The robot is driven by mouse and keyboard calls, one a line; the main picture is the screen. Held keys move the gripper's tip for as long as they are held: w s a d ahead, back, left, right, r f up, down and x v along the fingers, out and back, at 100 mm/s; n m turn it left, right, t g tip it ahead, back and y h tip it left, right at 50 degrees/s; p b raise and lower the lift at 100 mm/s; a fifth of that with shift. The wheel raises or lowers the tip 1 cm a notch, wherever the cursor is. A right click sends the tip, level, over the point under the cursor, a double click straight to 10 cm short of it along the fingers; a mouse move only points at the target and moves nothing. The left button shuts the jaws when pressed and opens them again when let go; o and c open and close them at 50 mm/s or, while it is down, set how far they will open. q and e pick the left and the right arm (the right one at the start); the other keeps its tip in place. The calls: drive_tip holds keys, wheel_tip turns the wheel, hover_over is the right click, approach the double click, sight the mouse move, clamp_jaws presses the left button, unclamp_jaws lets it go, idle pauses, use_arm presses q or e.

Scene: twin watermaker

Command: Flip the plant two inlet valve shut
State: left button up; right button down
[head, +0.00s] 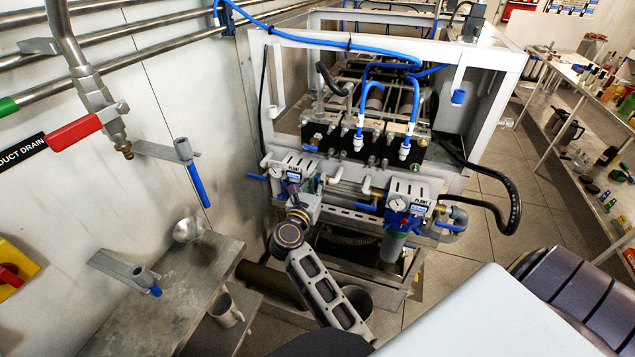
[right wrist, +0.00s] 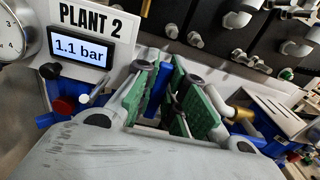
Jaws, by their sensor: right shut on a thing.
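The plant two unit (head: 293,166) is a white box with gauge and display on the left front of the white frame. In the right wrist view its display (right wrist: 78,51) reads 1.1 bar. My right gripper (head: 308,192) reaches up from below to this unit, partly covering it. In the right wrist view its green-padded fingers (right wrist: 178,95) are closed in, with a blue valve handle (right wrist: 157,82) between the pads. The valve body behind the fingers is mostly hidden, so I cannot tell the valve's position. My left gripper is not in view.
A similar unit (head: 408,192) with a blue handle (head: 366,207) sits to the right. Blue hoses (head: 350,44) run above.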

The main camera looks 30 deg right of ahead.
drive_tip(key=shift+f, duration=0.15)
drive_tip(key=c, duration=1.5)
unclamp_jaws()
drive_tip(key=shift+r, duration=0.25)
drive_tip(key=shift+s+a, duration=0.1)
drive_tip(key=shift+a, duration=0.1)
